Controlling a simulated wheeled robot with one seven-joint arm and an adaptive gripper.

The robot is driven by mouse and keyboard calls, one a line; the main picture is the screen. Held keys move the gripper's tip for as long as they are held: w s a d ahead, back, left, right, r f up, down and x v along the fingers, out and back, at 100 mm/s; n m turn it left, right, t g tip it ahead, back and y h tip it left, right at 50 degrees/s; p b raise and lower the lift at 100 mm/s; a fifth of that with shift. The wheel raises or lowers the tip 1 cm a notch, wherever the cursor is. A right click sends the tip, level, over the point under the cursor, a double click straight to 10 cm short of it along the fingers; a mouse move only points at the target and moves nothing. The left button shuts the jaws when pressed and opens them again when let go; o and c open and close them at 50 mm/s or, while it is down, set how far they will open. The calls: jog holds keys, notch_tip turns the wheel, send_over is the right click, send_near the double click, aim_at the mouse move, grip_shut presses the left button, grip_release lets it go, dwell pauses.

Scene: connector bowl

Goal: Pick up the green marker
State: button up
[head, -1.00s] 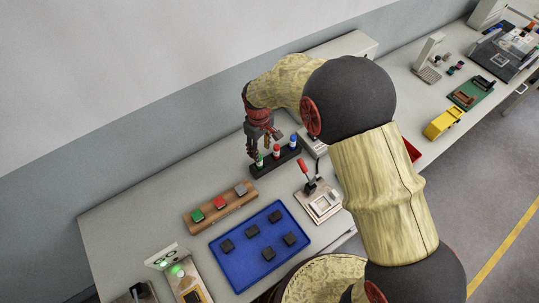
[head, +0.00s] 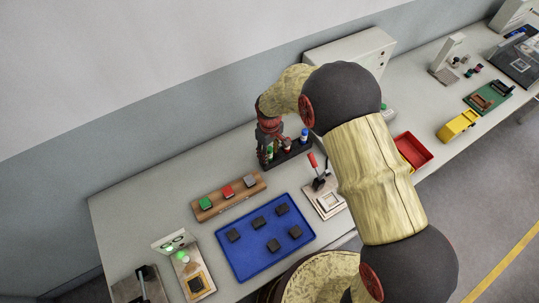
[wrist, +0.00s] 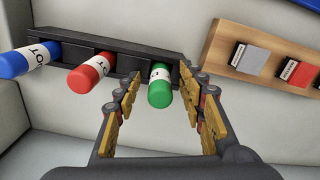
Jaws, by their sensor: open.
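The green marker (wrist: 160,90) stands in a black rack (wrist: 120,57) with a red marker (wrist: 90,73) and a blue marker (wrist: 30,59) in the wrist view. In the head view the green marker (head: 269,152) is partly hidden by my gripper (head: 266,150). In the wrist view my gripper (wrist: 165,100) is open, with one finger on each side of the green marker. The marker is nearer the right finger in that view. I cannot tell whether a finger touches it.
A wooden block (head: 230,197) with green, red and grey pieces lies near the rack. A blue tray (head: 240,270) with several dark pieces is in front. A lever device (head: 325,197) stands right of the tray. A red bin (head: 414,150) is farther right.

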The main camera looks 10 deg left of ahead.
aim_at(269, 148)
jog(key=shift+c, duration=1.1)
jog(key=c, duration=0.7)
grip_shut()
jog(key=shift+r, duration=0.1)
jog(key=shift+r, duration=0.55)
notch_tip(269, 148, up, 2)
jog(key=shift+r, duration=0.1)
jog(key=s+d+r, duration=0.1)
jog(key=s+r, duration=0.8)
jog(key=s, duration=0.5)
jog(key=shift+d+r, duration=0.25)
jog(key=shift+d, duration=0.15)
